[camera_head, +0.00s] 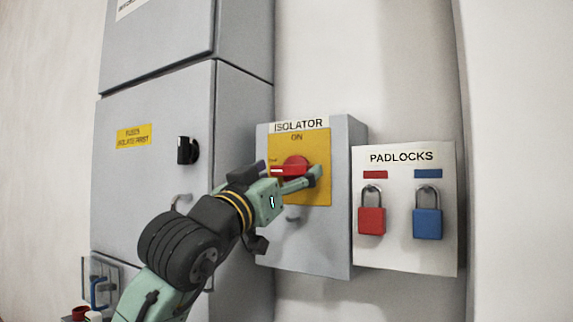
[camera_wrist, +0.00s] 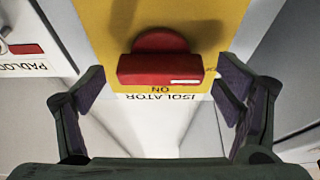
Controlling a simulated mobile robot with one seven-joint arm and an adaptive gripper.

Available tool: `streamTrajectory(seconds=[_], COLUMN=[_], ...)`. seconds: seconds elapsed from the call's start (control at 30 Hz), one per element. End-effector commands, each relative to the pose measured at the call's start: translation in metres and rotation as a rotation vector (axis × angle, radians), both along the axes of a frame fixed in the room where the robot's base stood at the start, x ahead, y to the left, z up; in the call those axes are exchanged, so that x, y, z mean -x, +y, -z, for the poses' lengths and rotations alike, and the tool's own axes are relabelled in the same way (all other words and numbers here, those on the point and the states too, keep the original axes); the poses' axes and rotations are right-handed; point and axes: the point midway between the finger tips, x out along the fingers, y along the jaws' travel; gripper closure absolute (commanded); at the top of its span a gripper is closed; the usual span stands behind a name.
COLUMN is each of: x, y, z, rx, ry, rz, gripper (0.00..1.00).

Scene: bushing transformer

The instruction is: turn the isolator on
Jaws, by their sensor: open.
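The isolator is a grey box (camera_head: 336,240) with a yellow plate (camera_head: 316,143) marked ON at its top. Its red rotary handle (camera_head: 294,163) lies across the plate, with its white mark to the left, away from ON. The wrist view shows the handle (camera_wrist: 158,68) upside down, its bar level and its white mark at the right. My gripper (camera_head: 289,173) is in front of the plate, with its fingers spread to either side of the handle. In the wrist view my gripper (camera_wrist: 161,90) is open and empty. The handle appears between and beyond the fingertips, with gaps on both sides.
A white padlock board (camera_head: 402,253) with a red padlock (camera_head: 371,220) and a blue padlock (camera_head: 427,223) hangs right of the isolator. A tall grey cabinet (camera_head: 150,215) with a black knob (camera_head: 187,150) stands to the left. Bare wall lies at the far right.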

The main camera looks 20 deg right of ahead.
Motion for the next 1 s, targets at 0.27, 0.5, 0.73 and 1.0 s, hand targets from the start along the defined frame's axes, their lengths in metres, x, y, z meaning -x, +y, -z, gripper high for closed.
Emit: streamTrajectory(seconds=[0.27,0.5,0.73,1.0], x=[-0.0025,-0.0023,-0.0023,-0.0023], y=[-0.003,-0.0028,-0.0026,-0.0026], z=[-0.001,-0.001,-0.001,-0.0011], rx=[0.0,0.0,0.0,0.0], ry=[0.0,0.0,0.0,0.0], rz=[-0.001,-0.001,-0.001,-0.001], gripper=[0.15,0.27,0.42,0.6])
